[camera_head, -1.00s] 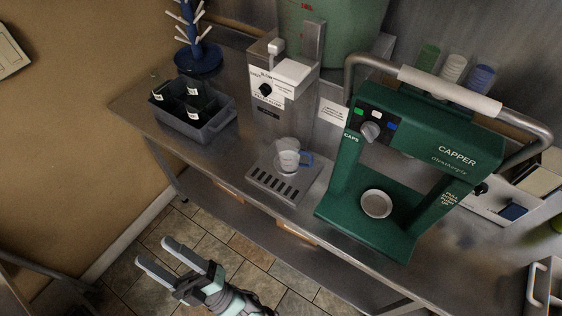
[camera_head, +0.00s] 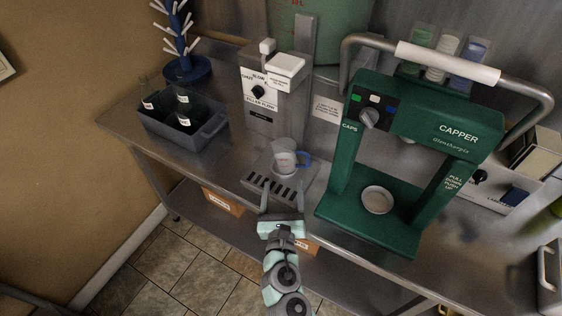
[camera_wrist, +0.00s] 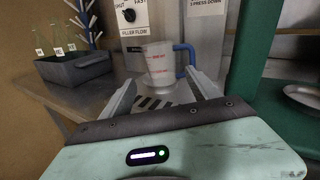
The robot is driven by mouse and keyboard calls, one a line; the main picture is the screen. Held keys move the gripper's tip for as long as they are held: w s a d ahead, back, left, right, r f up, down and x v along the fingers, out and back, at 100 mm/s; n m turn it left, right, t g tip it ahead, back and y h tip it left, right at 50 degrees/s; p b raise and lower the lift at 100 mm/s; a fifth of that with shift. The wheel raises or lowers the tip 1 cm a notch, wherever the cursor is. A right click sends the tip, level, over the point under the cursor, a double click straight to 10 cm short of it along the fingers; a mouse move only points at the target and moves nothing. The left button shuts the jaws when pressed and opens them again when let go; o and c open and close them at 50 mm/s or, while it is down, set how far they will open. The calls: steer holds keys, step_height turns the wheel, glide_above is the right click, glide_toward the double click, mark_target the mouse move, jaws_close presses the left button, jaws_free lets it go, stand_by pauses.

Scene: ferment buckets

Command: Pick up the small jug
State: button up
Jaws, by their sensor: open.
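The small jug (camera_head: 284,161) is a clear measuring jug with a blue handle on its right side. It stands upright on the slotted drip tray (camera_head: 268,187) of the filler. In the wrist view the jug (camera_wrist: 159,64) shows red markings and sits just beyond and between my fingertips. My gripper (camera_head: 283,187) is open and empty, in front of the jug at the tray's front edge. In the wrist view its two fingers (camera_wrist: 160,80) point toward the jug, apart from each other.
The green capper (camera_head: 385,165) stands close on the right. The filler body (camera_head: 262,95) rises behind the jug. A grey crate with bottles (camera_head: 180,128) and a blue bottle tree (camera_head: 186,70) are at left. Cardboard boxes (camera_head: 222,203) sit under the counter.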

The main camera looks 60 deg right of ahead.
mark_target(285, 163)
steer(key=p+x, duration=0.1)
steer(key=x, duration=0.4)
steer(key=shift+w+d+r, duration=0.1)
steer(key=shift+d, duration=0.2)
steer(key=p+x, duration=0.1)
steer(key=x, duration=0.3)
steer(key=shift+d+r+p, duration=0.15)
steer(key=shift+d+p, duration=0.05)
steer(key=shift+p, duration=0.15)
steer(key=shift+w+d, duration=0.15)
steer(key=shift+d, duration=0.2)
steer(key=shift+c, duration=0.4)
